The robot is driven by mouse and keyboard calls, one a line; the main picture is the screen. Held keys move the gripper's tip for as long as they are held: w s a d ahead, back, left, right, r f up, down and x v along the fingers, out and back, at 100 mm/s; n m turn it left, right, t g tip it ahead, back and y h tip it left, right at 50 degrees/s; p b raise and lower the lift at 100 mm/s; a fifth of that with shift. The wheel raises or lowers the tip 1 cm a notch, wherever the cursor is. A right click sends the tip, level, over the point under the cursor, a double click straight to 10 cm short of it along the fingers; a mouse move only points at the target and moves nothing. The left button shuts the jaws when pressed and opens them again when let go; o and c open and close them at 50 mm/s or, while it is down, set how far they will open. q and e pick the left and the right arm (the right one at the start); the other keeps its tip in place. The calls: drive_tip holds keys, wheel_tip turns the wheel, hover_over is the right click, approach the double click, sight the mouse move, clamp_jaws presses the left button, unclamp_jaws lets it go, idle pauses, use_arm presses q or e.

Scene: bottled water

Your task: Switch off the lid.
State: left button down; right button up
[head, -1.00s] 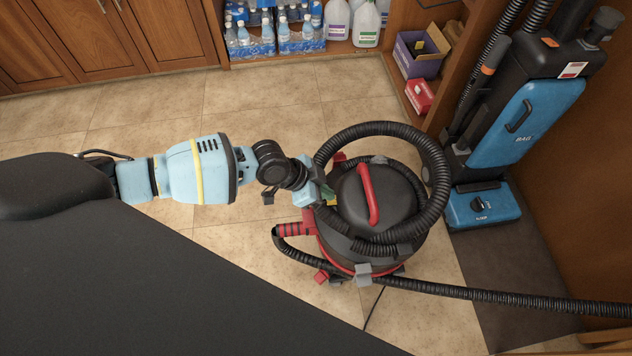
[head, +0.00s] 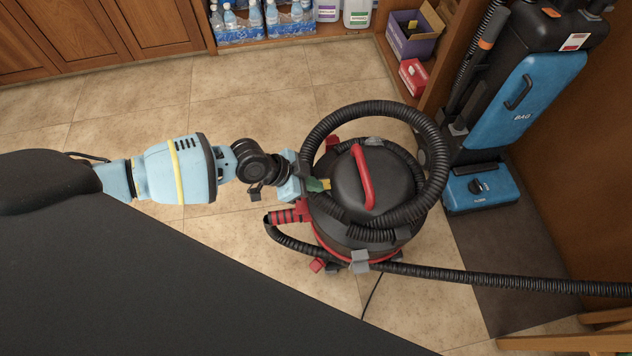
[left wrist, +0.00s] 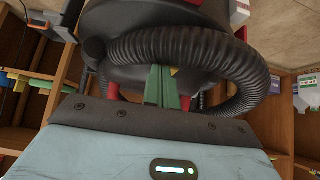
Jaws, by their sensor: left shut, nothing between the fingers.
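A black canister vacuum with red trim stands on the floor in the head view. Its round black lid (head: 348,190) carries a red handle (head: 362,176). A thick black hose (head: 440,150) loops over the lid. My left gripper (head: 320,185) has green fingers, shut and empty, at the left side of the lid, inside the hose loop. A small yellow patch (head: 327,184) shows at the fingertips. In the left wrist view the shut fingers (left wrist: 163,85) point at the vacuum, with the hose (left wrist: 200,52) close by. Whether they touch the lid I cannot tell. My right gripper is out of view.
A blue and black upright vacuum (head: 520,105) stands at the right. Shelves at the back hold bottled water (head: 240,25), jugs (head: 357,12), a purple box (head: 415,42) and a red box (head: 413,77). The hose runs right across the floor. Tiles behind my left arm are clear.

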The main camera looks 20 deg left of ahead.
use_arm(q)
drive_tip(key=shift+f, duration=0.2)
drive_tip(key=shift+r, duration=0.1)
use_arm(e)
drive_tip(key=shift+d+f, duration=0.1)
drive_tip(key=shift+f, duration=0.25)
use_arm(q)
drive_tip(key=shift+r, duration=0.2)
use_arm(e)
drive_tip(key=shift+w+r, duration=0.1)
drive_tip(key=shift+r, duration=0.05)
use_arm(q)
drive_tip(key=shift+r+p, duration=0.5)
drive_tip(key=shift+p, duration=0.05)
drive_tip(key=shift+r, duration=0.15)
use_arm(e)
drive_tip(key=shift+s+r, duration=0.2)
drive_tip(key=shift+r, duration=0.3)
